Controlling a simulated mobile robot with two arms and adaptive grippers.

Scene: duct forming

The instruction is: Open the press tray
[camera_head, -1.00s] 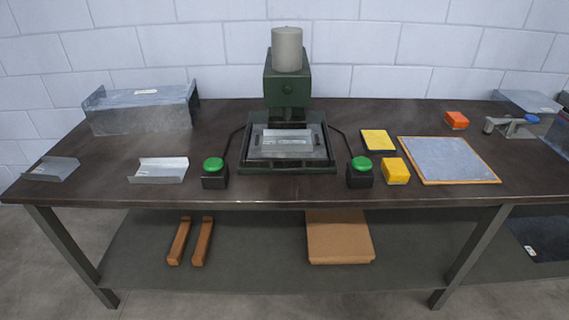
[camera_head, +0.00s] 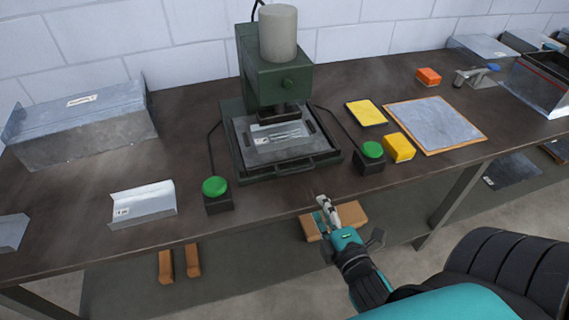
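The green press (camera_head: 275,75) with a grey cylinder on top stands at the middle of the bench. Its tray (camera_head: 238,128) sits in the dark base below the press head, with a dark handle (camera_head: 295,168) along the front edge. A bent metal piece (camera_head: 278,137) with a white label lies on the tray. My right gripper (camera_head: 328,208) is in front of the bench's front edge, below and right of the handle and apart from it. It points toward the press; its finger gap is too small to judge. My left gripper is out of view.
Green buttons on black boxes stand left (camera_head: 215,188) and right (camera_head: 373,152) of the press. Metal channels (camera_head: 143,204) lie to the left. The bench strip before the tray is clear.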

